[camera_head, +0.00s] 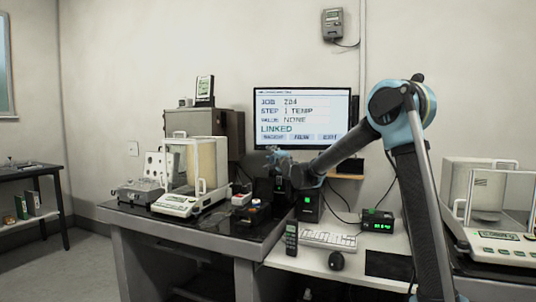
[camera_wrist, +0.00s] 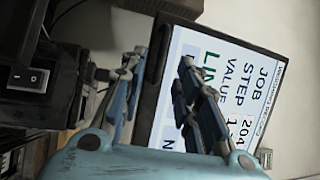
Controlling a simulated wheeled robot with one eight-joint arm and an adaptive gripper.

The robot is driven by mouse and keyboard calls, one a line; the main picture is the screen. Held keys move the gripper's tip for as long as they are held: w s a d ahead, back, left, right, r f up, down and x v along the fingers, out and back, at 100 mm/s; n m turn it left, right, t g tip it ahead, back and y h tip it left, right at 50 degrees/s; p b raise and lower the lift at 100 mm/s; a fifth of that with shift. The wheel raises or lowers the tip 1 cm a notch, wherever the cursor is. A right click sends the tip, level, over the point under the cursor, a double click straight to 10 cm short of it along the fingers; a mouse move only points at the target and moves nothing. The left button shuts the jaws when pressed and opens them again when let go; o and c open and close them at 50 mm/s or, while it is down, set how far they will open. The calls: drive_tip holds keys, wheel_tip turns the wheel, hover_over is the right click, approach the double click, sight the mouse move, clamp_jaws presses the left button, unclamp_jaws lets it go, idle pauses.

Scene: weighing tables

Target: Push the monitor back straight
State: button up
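The monitor (camera_head: 302,112) stands against the back wall with its lit screen reading JOB, STEP, VALUE and LINKED. In the head view its top edge looks level. My gripper (camera_head: 275,155) is in front of its lower left corner, hiding part of it. In the wrist view the monitor (camera_wrist: 245,85) appears turned on its side. My gripper (camera_wrist: 160,65) is open and empty there, its fingers apart. One finger overlaps the screen; the other lies outside the dark bezel. I cannot tell whether either touches the monitor.
A keyboard (camera_head: 328,240), a mouse (camera_head: 336,261) and a green-lit display box (camera_head: 377,221) lie on the white table. A balance with a glass shield (camera_head: 178,204) stands on the dark table at left. Another balance (camera_head: 495,247) is at right. Cables run below the monitor.

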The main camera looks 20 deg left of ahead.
drive_tip(key=shift+x, duration=2.95)
drive_tip(key=shift+c, duration=0.6)
clamp_jaws()
